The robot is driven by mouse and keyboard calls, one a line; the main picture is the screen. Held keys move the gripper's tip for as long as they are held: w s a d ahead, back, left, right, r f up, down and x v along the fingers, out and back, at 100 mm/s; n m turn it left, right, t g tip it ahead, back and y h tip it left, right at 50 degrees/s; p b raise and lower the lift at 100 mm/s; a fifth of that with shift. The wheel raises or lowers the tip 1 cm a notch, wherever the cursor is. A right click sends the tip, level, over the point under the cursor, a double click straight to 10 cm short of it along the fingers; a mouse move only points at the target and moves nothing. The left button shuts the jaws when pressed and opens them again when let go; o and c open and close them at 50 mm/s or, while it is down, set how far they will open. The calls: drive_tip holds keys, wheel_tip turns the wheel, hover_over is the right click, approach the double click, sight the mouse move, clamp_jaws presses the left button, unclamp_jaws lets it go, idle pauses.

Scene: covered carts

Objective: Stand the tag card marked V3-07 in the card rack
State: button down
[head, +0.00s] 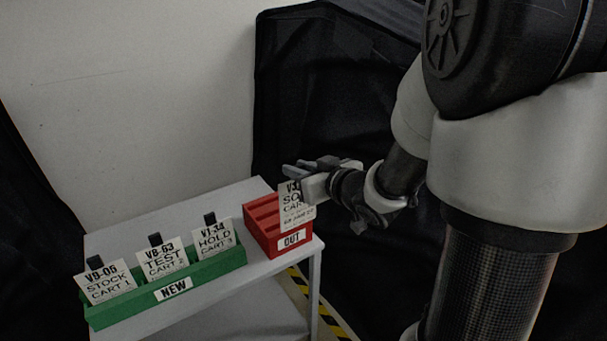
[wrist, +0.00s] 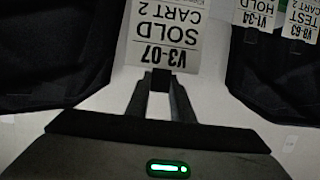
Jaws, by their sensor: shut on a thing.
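My gripper (wrist: 160,98) is shut on the tag card marked V3-07 (wrist: 167,32), which reads SOLD CART 2 and appears upside down in the wrist view. In the head view the V3-07 card (head: 294,208) is upright over the right part of the red rack (head: 262,238), labelled OUT, and my gripper (head: 300,178) is at its top. The card's lower edge overlaps the rack in the picture; I cannot tell if it touches a slot. The red rack's visible slots on the left are empty.
A green rack (head: 208,270) labelled NEW stands on the grey cart top (head: 180,207), to the left of the red rack. It holds cards V9-06 (head: 105,283), V8-63 (head: 162,259) and V1-34 (head: 213,239). Black covers hang behind. Striped floor tape (head: 325,318) runs beside the cart.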

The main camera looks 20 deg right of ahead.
drive_tip(key=b+x, duration=0.3)
drive_tip(key=x, duration=0.5)
wheel_tip(320, 180, down, 7)
drive_tip(key=b, duration=0.5)
drive_tip(key=shift+r+b, duration=0.2)
drive_tip(key=shift+b, duration=0.2)
drive_tip(key=shift+s+d+f, duration=0.1)
drive_tip(key=shift+f, duration=0.2)
idle(0.6)
drive_tip(key=shift+f+b, duration=0.75)
drive_tip(key=shift+b, duration=0.1)
drive_tip(key=shift+f, duration=0.1)
drive_tip(key=c, duration=1.5)
unclamp_jaws()
drive_tip(key=shift+o, duration=0.2)
